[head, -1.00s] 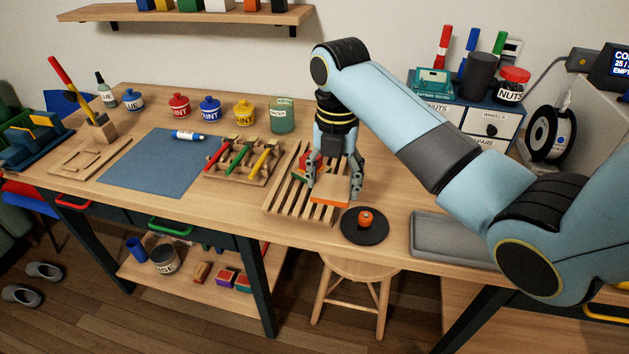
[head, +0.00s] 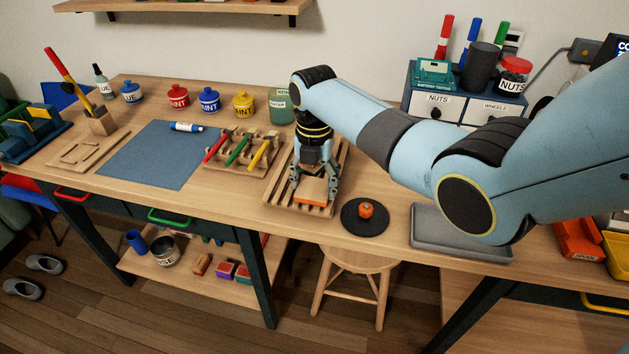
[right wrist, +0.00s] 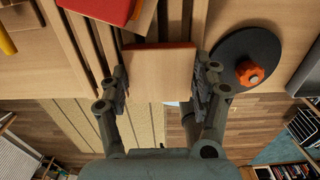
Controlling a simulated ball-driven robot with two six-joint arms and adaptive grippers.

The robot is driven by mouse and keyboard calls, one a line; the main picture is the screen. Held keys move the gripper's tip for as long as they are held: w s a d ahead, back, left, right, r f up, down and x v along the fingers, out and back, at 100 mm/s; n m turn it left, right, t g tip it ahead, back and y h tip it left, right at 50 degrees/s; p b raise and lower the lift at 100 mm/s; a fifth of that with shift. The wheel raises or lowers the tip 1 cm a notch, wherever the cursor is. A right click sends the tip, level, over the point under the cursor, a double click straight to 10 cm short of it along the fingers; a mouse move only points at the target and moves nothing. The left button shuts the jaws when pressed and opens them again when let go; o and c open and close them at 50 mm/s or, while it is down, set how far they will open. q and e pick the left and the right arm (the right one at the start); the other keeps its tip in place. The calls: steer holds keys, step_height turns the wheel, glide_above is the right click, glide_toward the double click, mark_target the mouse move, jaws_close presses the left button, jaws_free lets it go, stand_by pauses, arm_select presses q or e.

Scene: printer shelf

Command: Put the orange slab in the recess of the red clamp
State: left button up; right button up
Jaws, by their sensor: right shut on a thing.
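My right gripper (head: 315,186) is shut on the orange slab (head: 312,188) and holds it over the front part of the slatted wooden rack. In the right wrist view the slab (right wrist: 160,75) sits between the two fingers (right wrist: 160,90), with a pale wood-toned face and an orange far edge. A red thing, likely the red clamp (right wrist: 103,8), lies on the slats just beyond the slab and is cut off by the top edge. Its recess is not clear to see. In the head view the gripper hides it. My left gripper is not in view.
The slatted rack (head: 277,194) stands near the table's front edge. A black disc (head: 352,224) with an orange knob (head: 366,210) is right of it, then a grey tray (head: 440,240). A wooden holder with coloured tools (head: 238,150) is on the left.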

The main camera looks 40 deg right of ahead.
steer(key=shift+f, duration=0.15)
steer(key=o, duration=1.1)
